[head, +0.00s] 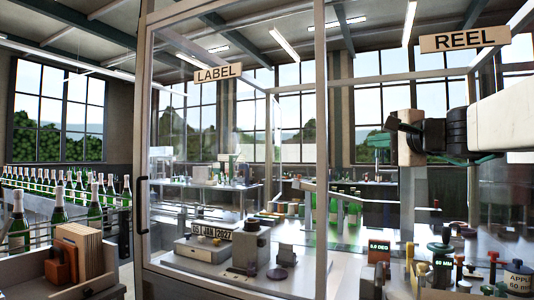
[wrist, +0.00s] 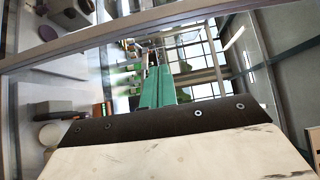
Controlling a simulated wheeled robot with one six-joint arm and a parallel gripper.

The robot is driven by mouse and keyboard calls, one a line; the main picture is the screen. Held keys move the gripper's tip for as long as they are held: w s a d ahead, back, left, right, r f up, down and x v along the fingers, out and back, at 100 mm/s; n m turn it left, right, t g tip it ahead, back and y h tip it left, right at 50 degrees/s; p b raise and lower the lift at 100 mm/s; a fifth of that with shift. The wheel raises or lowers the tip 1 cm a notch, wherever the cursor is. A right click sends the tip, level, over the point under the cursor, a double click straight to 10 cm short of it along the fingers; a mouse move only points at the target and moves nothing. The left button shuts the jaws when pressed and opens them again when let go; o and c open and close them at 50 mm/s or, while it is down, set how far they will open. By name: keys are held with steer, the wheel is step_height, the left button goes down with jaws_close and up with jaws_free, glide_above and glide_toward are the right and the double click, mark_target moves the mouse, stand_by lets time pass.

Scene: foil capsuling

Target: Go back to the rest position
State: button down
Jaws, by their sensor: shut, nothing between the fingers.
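My gripper (wrist: 158,84) shows in the wrist view as two green fingers lying side by side, shut and empty. They reach out beyond a dark band with screws and a pale, scuffed housing. In the head view my arm comes in from the right edge at mid height, a white link with a black joint. The arm's end hangs in the air near the right opening of the glazed cabinet, above the bench with the coloured knobs. The fingertips are hard to make out in the head view.
A framed glass door (head: 142,205) with a black handle stands left of centre. LABEL (head: 218,73) and REEL (head: 465,39) signs hang above. A date block (head: 211,229) sits inside. Knobs and a green display (head: 379,247) stand below my arm. Bottles (head: 19,225) line the left.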

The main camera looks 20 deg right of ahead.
steer(key=s+a+f+n+g+y, duration=0.1)
steer(key=s+a+f+n+g, duration=0.15)
steer(key=f, duration=0.45)
steer(key=s+a+f+n+g+y, duration=0.1)
steer(key=s+a+f+n+g, duration=0.1)
steer(key=a+f+n+g, duration=0.3)
steer(key=s+a+f+g+y, duration=0.1)
steer(key=s+a+f, duration=0.15)
steer(key=f, duration=0.55)
steer(key=s+a+f+n+g+h, duration=0.2)
steer(key=s+f+n+g, duration=0.2)
steer(key=s+f, duration=0.4)
steer(key=s+a+f+n+g+h, duration=0.2)
steer(key=s+f+n+g, duration=0.2)
steer(key=s+f, duration=0.4)
steer(key=shift+s+a+f+n, duration=0.3)
steer(key=shift+s+n, duration=0.55)
steer(key=shift+s, duration=0.35)
